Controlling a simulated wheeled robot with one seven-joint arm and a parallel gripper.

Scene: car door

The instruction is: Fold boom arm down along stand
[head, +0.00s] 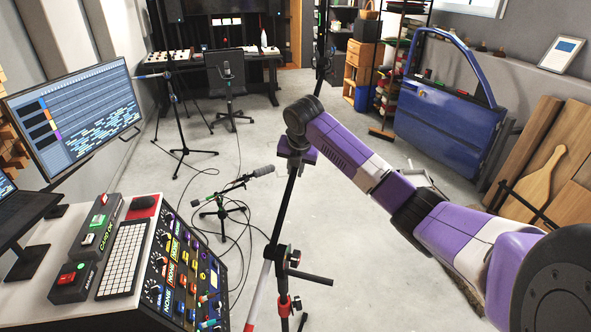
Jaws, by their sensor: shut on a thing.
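The boom arm (283,205) is a thin black rod in the head view. It leans steeply, running up and slightly right from the clutch (277,254) of its stand (284,313). Its low end, with a red and white band, points down to the left. A dark rod in line with it appears to continue above my gripper to the top edge. My gripper (294,160) is shut on the boom arm well above the clutch. The fingertips are small and partly hidden by my wrist. The stand's base is out of view.
A mixer desk (185,275) and monitor (72,112) stand at the left. A low microphone stand (222,207) and cables lie left of the boom. A taller stand (178,115) and chair (230,85) are behind. A blue car door (450,120) leans at right.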

